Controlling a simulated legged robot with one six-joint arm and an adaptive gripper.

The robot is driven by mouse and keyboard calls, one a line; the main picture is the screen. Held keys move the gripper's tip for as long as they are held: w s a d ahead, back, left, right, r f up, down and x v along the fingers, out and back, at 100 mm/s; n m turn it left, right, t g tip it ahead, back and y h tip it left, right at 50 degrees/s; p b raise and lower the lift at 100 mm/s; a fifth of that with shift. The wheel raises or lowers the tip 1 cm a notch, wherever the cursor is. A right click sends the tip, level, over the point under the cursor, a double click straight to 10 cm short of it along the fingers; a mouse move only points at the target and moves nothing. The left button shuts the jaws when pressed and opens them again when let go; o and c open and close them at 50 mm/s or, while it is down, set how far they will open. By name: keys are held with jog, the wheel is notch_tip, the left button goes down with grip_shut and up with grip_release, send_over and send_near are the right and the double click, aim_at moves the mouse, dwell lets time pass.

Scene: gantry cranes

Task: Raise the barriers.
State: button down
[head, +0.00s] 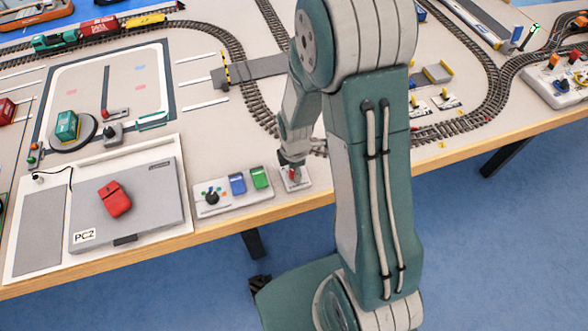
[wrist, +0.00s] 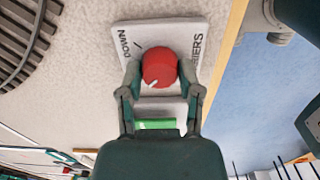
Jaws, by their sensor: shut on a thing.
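A red round knob (wrist: 160,67) with a white pointer line sits on a white plate (wrist: 185,30) lettered "DOWN" and, partly hidden, "...IERS". In the head view my gripper (head: 292,165) reaches down to the same small white plate (head: 296,184) near the table's front edge. A yellow-and-black striped piece (head: 226,68) stands beside the track where the grey road crosses.
A control box (head: 232,198) with a black joystick and blue and green buttons lies left of the plate. A grey PC2 panel (head: 140,215) with a red mouse-like object (head: 114,198) is further left. Railway track (head: 262,110) curves behind my gripper.

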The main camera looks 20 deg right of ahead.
jog(key=shift+c, duration=1.3)
grip_release()
jog(key=shift+d, duration=0.1)
notch_tip(320, 180, up, 12)
jog(key=s+r+m+t, duration=0.5)
jog(key=s+r+m, duration=0.9)
jog(key=r+m, duration=0.4)
jog(key=shift+s+r+t, duration=0.15)
jog(key=shift+r+t, duration=0.05)
jog(key=shift+t, duration=0.1)
